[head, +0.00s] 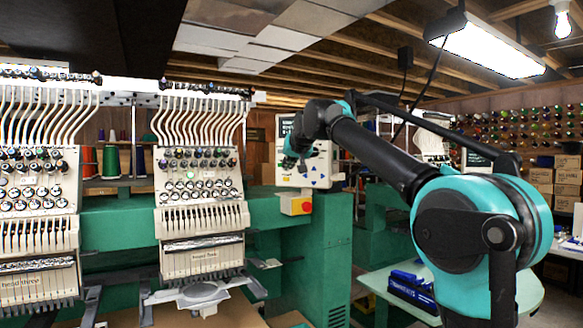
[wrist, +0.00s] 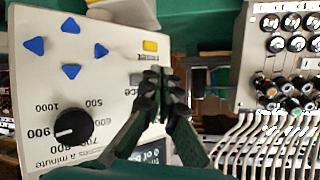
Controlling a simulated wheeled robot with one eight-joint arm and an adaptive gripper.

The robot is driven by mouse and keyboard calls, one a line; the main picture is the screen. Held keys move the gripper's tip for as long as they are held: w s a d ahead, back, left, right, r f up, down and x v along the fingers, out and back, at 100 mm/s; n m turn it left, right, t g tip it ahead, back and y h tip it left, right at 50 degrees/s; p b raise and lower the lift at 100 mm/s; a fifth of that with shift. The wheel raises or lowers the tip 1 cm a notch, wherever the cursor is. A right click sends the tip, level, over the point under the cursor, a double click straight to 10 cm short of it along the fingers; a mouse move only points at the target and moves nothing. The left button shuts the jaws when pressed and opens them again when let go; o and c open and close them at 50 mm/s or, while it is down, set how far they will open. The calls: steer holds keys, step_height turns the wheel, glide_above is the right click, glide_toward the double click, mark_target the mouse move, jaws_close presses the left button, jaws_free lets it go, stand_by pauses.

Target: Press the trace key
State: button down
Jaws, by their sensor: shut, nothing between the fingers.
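The cream control panel (head: 323,170) stands between the embroidery machine and my arm in the head view. In the wrist view the panel (wrist: 85,88) fills the left side, with several blue arrow keys, a black dial (wrist: 73,126) and a yellow key (wrist: 150,46). My gripper (wrist: 160,78) is shut and empty, its fingertips over the panel's right part, just below the yellow key in the picture. In the head view my gripper (head: 289,160) is at the panel's left edge. Contact cannot be told.
The embroidery heads (head: 200,175) with needles and thread tubes stand left of the panel. A pale green table (head: 520,292) with a blue box (head: 412,290) is at lower right.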

steer(key=s, duration=0.1)
steer(key=s+a, duration=0.1)
steer(key=s, duration=0.1)
steer(key=shift+s, duration=0.15)
stand_by(0.5)
steer(key=s+d+f+g+h, duration=0.1)
steer(key=s+d+f, duration=0.2)
steer(key=d+f, duration=0.5)
steer(key=s+d+f+m+g+h, duration=0.15)
steer(key=d+f, duration=0.25)
steer(key=f, duration=0.8)
steer(key=s+d+f+n+g+h, duration=0.1)
steer(key=s+d+f, duration=0.3)
steer(key=f, duration=0.6)
steer(key=s+d+f+g, duration=0.1)
steer(key=s+d+f, duration=0.3)
steer(key=s+f, duration=0.5)
steer(key=s+d+f+g, duration=0.1)
steer(key=s+d+f, duration=0.3)
steer(key=s+f, duration=0.5)
steer(key=s+d+f+m+g+h, duration=0.1)
steer(key=s+d+f, duration=0.4)
steer(key=s+f, duration=0.4)
steer(key=shift+s+f+g, duration=0.2)
steer(key=shift+f+g, duration=0.15)
steer(key=shift+f, duration=0.55)
